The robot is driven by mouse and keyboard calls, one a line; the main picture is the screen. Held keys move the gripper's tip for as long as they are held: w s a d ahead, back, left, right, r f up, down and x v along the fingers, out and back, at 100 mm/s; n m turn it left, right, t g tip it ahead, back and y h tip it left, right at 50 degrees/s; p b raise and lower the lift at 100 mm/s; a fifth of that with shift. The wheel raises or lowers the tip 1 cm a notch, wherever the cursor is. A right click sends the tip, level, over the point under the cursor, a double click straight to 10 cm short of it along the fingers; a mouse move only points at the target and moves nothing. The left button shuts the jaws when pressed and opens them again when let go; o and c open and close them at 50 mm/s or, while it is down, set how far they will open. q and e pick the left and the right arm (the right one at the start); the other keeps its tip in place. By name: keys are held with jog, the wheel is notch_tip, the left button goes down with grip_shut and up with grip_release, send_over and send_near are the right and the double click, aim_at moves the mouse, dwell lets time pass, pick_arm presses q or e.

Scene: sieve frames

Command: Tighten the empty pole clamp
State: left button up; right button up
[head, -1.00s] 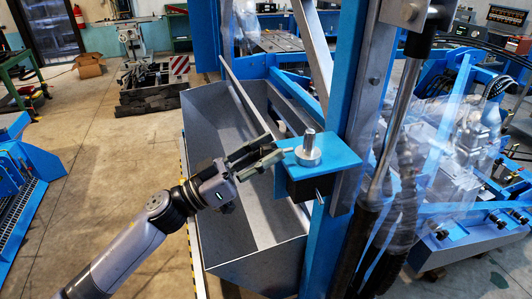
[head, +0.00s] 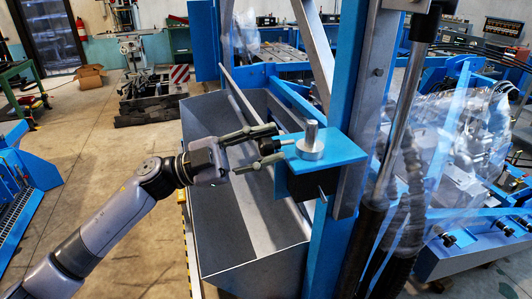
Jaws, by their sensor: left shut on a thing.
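A blue block-shaped clamp (head: 342,151) with a black underside is on the upright blue pole (head: 344,80). A silver stepped post (head: 311,139) stands upright on its top, and a thin rod sticks out low on its front. A short handle with a black knob (head: 268,146) points left from the clamp. My left gripper (head: 277,145) comes in from the left, with one finger above and one below this knob, and is shut on it. The exact finger contact is too small to see. My right gripper is not in view.
A grey metal trough (head: 222,240) lies below and behind my left gripper. A silver rod with dark hoses (head: 405,150) and clear plastic sheeting (head: 465,140) stand right of the pole. The concrete floor (head: 95,150) at left is mostly open.

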pick_arm(q)
jog(key=m+g+y+b, duration=0.1)
jog(key=m, duration=0.2)
jog(key=m+g+b, duration=0.1)
jog(key=m, duration=0.2)
jog(key=shift+f+m+y+b, duration=0.15)
jog(key=shift+m+y+b, duration=0.25)
jog(key=m+y+b, duration=0.1)
jog(key=m+b, duration=0.1)
jog(key=m, duration=0.2)
jog(key=shift+y, duration=0.3)
jog(key=m+y+b, duration=0.2)
jog(key=m, duration=0.3)
jog(key=shift+f, duration=0.1)
jog(key=m+t+y+b, duration=0.1)
jog(key=m+b, duration=0.1)
jog(key=m, duration=0.1)
jog(key=shift+m+t+b, duration=0.3)
jog(key=shift+b, duration=0.05)
jog(key=shift+y, duration=0.3)
jog(key=o, duration=1.2)
jog(key=v, duration=1.2)
jog(key=shift+s, duration=0.1)
